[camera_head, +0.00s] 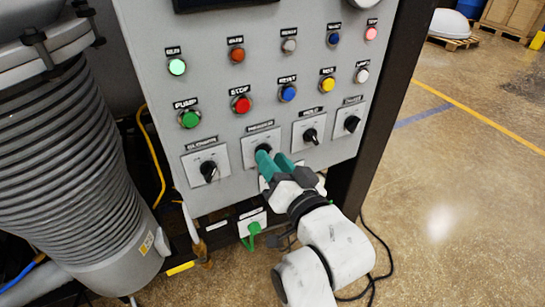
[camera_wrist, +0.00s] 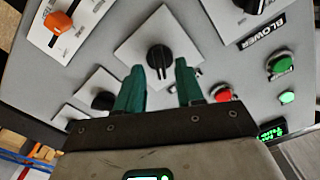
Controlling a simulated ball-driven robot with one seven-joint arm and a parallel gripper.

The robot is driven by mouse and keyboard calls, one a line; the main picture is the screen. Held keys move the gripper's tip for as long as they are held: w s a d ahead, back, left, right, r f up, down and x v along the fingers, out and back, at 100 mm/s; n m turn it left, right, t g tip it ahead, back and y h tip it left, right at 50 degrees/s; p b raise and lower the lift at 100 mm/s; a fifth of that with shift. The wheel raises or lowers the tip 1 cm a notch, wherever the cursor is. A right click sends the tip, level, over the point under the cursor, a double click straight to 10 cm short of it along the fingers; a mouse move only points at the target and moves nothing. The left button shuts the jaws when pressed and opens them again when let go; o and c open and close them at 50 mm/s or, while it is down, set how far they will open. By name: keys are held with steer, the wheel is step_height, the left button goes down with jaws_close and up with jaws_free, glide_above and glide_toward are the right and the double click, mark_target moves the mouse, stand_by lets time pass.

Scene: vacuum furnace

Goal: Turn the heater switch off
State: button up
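A grey control panel (camera_head: 232,125) carries a row of black rotary switches on square white plates. My gripper (camera_head: 272,158) is open, its two teal fingers in front of the second switch from the left (camera_head: 263,148). In the wrist view this black switch (camera_wrist: 158,57) shows just beyond the gap between my fingertips (camera_wrist: 159,68), its handle nearly in line with the fingers. Nothing is held, and contact cannot be told.
Another black switch (camera_head: 208,170) is left of my gripper, and two more (camera_head: 310,135) (camera_head: 351,123) are right. A red button (camera_head: 241,104) and other buttons sit above. An orange knob (camera_wrist: 62,23) shows in the wrist view.

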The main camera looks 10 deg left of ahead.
steer(key=shift+w+a, duration=0.3)
steer(key=shift+w, duration=0.15)
jaws_close()
